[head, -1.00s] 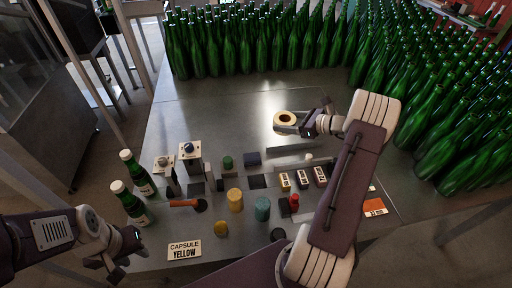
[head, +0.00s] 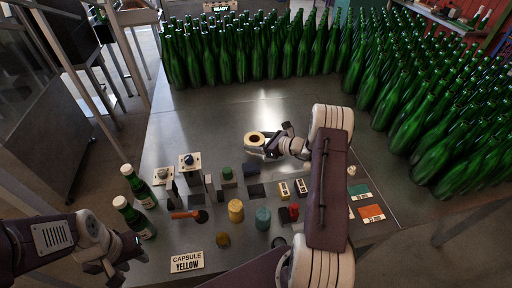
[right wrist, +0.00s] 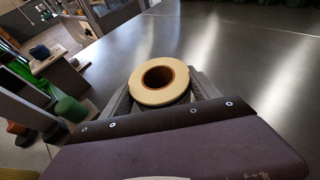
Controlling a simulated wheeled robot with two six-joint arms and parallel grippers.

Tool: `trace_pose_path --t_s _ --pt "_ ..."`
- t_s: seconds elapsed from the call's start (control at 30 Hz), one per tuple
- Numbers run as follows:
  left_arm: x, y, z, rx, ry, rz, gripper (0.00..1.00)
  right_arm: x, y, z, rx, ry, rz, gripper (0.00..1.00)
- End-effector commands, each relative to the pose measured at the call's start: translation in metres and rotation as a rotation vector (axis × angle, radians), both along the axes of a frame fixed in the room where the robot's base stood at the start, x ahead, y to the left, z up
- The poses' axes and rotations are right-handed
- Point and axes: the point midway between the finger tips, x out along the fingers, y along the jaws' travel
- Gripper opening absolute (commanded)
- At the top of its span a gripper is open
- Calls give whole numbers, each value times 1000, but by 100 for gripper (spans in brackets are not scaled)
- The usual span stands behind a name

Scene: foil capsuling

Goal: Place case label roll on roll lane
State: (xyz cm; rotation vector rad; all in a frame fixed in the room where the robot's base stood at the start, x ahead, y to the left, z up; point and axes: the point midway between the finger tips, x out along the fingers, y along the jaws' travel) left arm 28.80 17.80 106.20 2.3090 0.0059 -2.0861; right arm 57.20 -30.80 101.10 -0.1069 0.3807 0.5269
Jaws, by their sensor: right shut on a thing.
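The case label roll (head: 254,137) is a cream ring with a brown core. It also shows in the right wrist view (right wrist: 150,90), lying flat between the fingers. My right gripper (head: 263,148) is shut on the roll and holds it over the middle of the steel table. My left gripper (head: 112,264) is at the lower left, empty, beyond the table's front left corner; its finger gap is too small to judge. I cannot tell which of the dark pads and slots in the middle is the roll lane; part of that area is hidden by my right arm.
Dense green bottles (head: 250,50) fill the back and right. Two capped bottles (head: 130,215), a yellow cylinder (head: 236,211), a teal cylinder (head: 263,218), a green cylinder (head: 227,173) and the "CAPSULE YELLOW" sign (head: 187,262) stand near the front. The table's back middle is clear.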

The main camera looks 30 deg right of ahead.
Motion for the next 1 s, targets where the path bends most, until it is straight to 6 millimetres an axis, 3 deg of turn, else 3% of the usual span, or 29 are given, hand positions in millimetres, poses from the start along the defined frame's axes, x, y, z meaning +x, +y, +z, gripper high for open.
trace_pose_path --t_s 0.1,0.3,0.7,0.73,0.8,1.0 --pt "0 0 2 0 0 0 36 0 0 -5 1 0 0 23" --pt "0 0 10 0 0 0 36 0 0 -36 1 0 0 23" --pt "0 0 4 0 0 0 36 0 0 -45 0 -2 0 23" --pt "0 0 5 0 0 0 36 0 0 -44 0 -1 0 76" --pt "0 0 6 0 0 0 36 0 0 -43 1 -1 0 92" --pt "0 0 6 0 0 0 36 0 0 -43 0 -1 0 92"
